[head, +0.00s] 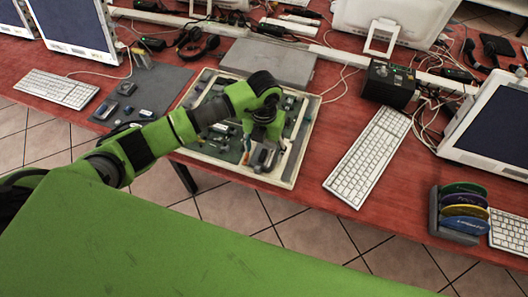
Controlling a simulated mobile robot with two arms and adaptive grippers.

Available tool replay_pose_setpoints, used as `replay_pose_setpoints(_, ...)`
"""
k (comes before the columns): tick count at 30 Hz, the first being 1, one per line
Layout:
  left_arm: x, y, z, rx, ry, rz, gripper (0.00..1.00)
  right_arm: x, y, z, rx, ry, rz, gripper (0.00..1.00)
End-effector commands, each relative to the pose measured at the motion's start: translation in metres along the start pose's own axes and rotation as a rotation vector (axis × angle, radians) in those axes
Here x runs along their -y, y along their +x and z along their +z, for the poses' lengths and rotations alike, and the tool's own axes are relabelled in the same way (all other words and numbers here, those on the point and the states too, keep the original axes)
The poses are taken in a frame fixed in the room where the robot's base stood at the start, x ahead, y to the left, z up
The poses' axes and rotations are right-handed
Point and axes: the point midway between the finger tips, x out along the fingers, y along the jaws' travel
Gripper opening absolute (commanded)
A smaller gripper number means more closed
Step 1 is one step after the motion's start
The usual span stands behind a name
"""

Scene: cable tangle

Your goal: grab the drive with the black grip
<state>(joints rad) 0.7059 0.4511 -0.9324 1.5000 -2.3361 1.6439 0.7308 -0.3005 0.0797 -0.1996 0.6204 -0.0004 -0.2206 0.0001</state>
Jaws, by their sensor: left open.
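My left gripper (261,150) reaches down over a pale-rimmed tray (304,142) on the red table. Its jaws are open, above small items near the tray's front right part. A small grey and dark item (262,158) shows by the fingertips; I cannot tell if it is a drive or if it touches them. The tray holds several small green, dark and silver pieces. None can be made out clearly as the drive with the black grip, and my arm and gripper hide part of the tray. My right gripper is not in view.
A grey mat (177,78) with small dark items (127,88) lies left of the tray. A keyboard (368,155) lies to the right, near a black box (388,85). A closed grey laptop (268,62) lies behind.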

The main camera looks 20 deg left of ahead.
Motion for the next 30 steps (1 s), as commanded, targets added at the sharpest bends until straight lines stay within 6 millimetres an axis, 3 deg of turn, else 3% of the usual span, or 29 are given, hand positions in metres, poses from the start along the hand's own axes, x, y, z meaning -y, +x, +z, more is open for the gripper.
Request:
replay_pose_setpoints(8, 0.0, 0.003, 0.001, 0.002, 0.001, 0.0, 0.6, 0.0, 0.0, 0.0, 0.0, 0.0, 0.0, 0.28)
replay_pose_setpoints(12, 0.0, 0.003, 0.001, 0.002, 0.001, 0.0, 0.24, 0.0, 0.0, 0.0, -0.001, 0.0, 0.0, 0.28)
replay_pose_setpoints(13, 0.0, 0.003, 0.001, 0.002, 0.0, 0.0, 0.19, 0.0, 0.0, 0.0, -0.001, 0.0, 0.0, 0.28)
replay_pose_setpoints(24, 0.0, 0.001, 0.001, 0.003, 0.0, 0.0, 0.19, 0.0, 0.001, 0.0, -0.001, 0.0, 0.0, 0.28)
replay_pose_setpoints(30, 0.0, -0.016, 0.002, 0.007, 0.002, 0.0, 0.19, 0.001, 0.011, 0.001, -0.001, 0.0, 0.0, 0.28)
